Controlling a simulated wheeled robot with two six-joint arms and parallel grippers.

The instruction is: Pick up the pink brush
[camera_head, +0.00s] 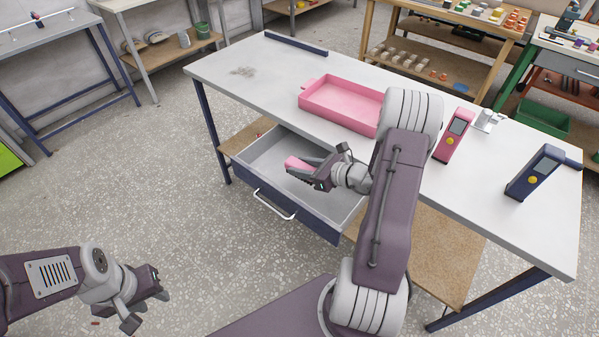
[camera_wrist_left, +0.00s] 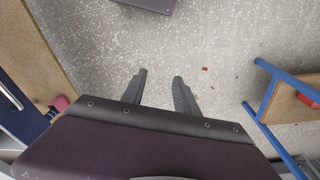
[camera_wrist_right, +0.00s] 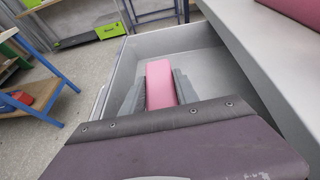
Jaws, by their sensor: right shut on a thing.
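The pink brush (camera_head: 293,163) shows as a pink block at the open drawer (camera_head: 276,205) under the white tabletop. My right gripper (camera_head: 308,173) is shut on it, with one finger on each side. In the right wrist view the pink brush (camera_wrist_right: 160,84) sticks out past the fingertips, over the grey drawer floor. I cannot tell whether it touches the floor. Its far end is clear, and its near end is hidden by my gripper. My left gripper (camera_head: 149,309) is open and empty over the bare floor, with its fingers apart in the left wrist view (camera_wrist_left: 160,80).
A pink tray (camera_head: 343,101) lies on the tabletop (camera_head: 240,75) behind the drawer. A pink device (camera_head: 453,135) and a dark blue device (camera_head: 534,172) stand to the right. The drawer walls surround my right gripper closely. Open speckled floor lies to the left.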

